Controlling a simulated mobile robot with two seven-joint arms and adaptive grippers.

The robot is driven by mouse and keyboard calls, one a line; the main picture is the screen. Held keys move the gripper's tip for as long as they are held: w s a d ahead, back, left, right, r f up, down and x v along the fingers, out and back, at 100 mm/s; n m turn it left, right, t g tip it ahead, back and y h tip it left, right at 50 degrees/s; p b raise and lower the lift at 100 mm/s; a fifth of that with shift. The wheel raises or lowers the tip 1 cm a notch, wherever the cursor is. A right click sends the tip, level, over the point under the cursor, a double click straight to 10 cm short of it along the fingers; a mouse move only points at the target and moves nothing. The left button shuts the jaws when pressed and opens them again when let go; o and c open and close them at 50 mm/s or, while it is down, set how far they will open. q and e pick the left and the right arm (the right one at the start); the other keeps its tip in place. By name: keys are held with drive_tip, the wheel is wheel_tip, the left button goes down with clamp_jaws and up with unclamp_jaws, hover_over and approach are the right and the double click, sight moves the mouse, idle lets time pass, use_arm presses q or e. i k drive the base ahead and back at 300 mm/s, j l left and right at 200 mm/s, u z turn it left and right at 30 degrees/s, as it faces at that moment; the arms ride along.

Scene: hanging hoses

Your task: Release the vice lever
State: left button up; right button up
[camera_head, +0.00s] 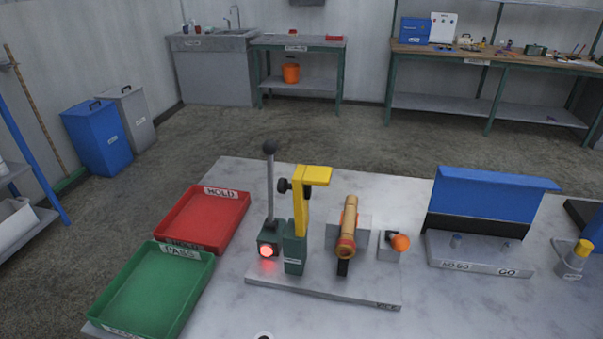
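The vice lever (270,185) is a grey rod with a black ball knob on top. It stands upright from a dark green box with a lit red lamp (266,252). Beside it, a green post carries a yellow clamp arm (315,175) with a dark side knob. To its right, a tan, pipe-like piece (348,225) rests against a grey block. I cannot tell whether it is clamped. All stand on a grey base plate (340,292) labelled VICE. Neither of my grippers shows in the head view.
A red HOLD tray (243,222) and a green PASS tray (205,282) lie left of the vice. A block with an orange ball (400,242) stands right of the pipe piece. Bare white tabletop (385,188) shows behind the vice.

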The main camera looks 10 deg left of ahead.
sight(399, 242)
drive_tip(key=j+z, duration=0.25)
drive_tip(key=j, duration=0.25)
drive_tip(key=k+j+z, duration=0.1)
drive_tip(key=j+z, duration=0.15)
drive_tip(key=j, duration=0.2)
drive_tip(key=k+j+z, duration=0.25)
drive_tip(key=j, duration=0.2)
drive_tip(key=i+j, duration=0.05)
drive_tip(key=i, duration=0.05)
